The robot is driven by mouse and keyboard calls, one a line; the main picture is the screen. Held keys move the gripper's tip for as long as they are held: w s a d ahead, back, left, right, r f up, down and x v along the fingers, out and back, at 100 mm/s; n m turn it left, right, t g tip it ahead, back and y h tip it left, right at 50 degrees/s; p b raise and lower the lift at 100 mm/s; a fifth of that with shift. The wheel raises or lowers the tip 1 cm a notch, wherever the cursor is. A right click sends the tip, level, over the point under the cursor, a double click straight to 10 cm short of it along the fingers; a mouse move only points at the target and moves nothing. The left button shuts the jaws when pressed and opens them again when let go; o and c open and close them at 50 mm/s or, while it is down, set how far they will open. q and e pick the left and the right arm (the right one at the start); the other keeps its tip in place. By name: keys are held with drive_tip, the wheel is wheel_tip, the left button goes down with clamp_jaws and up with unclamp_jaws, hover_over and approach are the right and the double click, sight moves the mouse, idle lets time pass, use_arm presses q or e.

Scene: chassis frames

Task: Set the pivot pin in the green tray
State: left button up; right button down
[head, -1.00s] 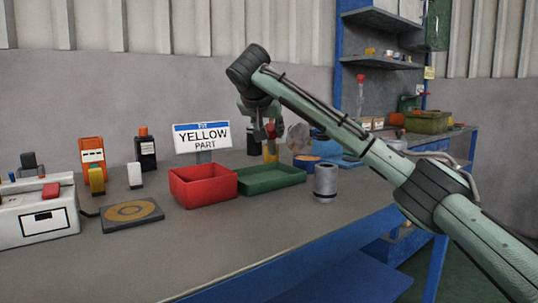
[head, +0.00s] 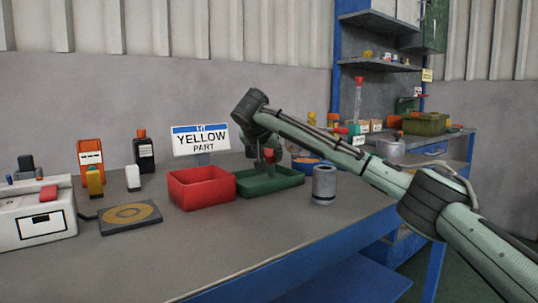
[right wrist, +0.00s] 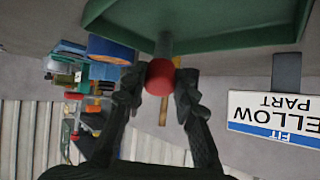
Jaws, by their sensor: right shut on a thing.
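The pivot pin appears to be the piece with a round red head (right wrist: 160,77) and a short grey shank in the right wrist view. My right gripper (right wrist: 158,84) is shut on its red head, and the shank points toward the green tray (right wrist: 210,38). In the head view the right gripper (head: 268,158) is low over the green tray (head: 270,187), with a bit of red between its fingers. I cannot tell whether the pin touches the tray floor. My left gripper is not in view.
A red bin (head: 202,195) stands directly left of the green tray. A grey cylinder (head: 324,184) stands to its right, near the bench's front edge. The "YELLOW PART" sign (head: 201,140) stands behind. The bench front is clear.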

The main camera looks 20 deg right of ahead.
drive_tip(key=c, duration=1.2)
unclamp_jaws()
drive_tip(key=shift+r, duration=0.1)
drive_tip(key=v, duration=1.2)
